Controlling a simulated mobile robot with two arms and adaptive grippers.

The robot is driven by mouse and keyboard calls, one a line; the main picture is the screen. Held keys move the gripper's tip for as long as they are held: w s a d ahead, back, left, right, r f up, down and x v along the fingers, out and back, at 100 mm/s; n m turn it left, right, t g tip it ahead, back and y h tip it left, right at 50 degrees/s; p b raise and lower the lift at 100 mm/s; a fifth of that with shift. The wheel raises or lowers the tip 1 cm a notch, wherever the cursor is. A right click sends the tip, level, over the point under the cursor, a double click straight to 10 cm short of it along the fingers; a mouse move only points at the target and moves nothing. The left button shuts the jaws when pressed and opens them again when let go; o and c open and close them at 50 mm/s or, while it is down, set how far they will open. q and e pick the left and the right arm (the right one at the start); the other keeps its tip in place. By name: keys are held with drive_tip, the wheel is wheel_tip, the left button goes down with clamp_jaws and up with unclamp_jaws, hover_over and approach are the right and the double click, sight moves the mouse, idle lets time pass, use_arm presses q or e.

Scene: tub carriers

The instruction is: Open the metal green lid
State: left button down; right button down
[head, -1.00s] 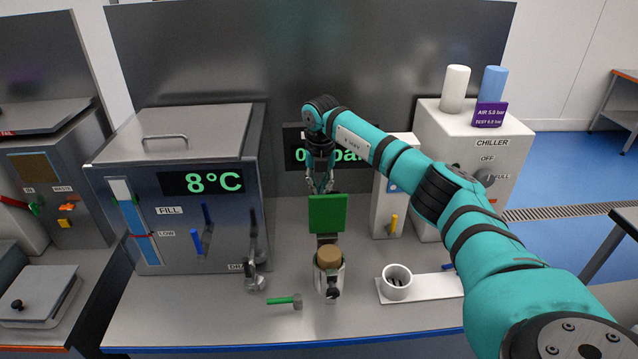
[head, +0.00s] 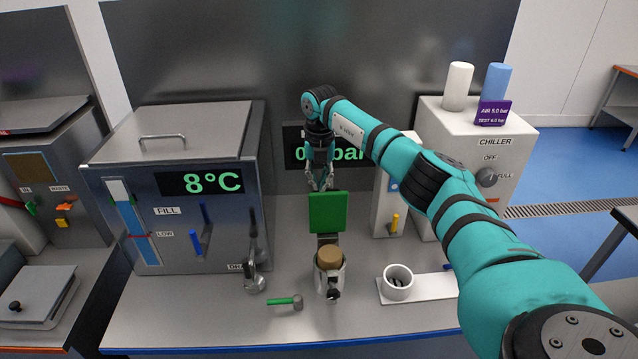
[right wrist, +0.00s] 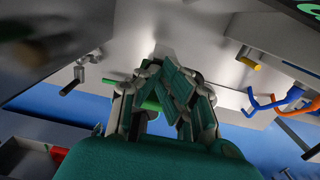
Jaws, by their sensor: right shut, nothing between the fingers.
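The green lid (head: 327,212) is a square plate standing upright in the middle of the counter. It is behind a metal canister (head: 329,278) with a brown round top (head: 328,257), on a small grey bracket (head: 327,240). My right gripper (head: 320,187) points down just above and behind the lid's top edge in the head view. It is shut and empty; I cannot tell whether it touches the lid. In the right wrist view its fingers (right wrist: 178,88) are together. A green bar there (right wrist: 148,104) is partly hidden behind them. My left gripper is not in view.
A steel tank (head: 175,190) stands left, with a blue lever (head: 195,242). A green-handled hammer (head: 285,301) lies in front. A white cup (head: 397,283) stands at right on a white plate (head: 435,287). The chiller (head: 475,150) is at the back right.

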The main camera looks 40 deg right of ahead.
wheel_tip(320, 180, up, 11)
drive_tip(key=shift+s+r, duration=0.15)
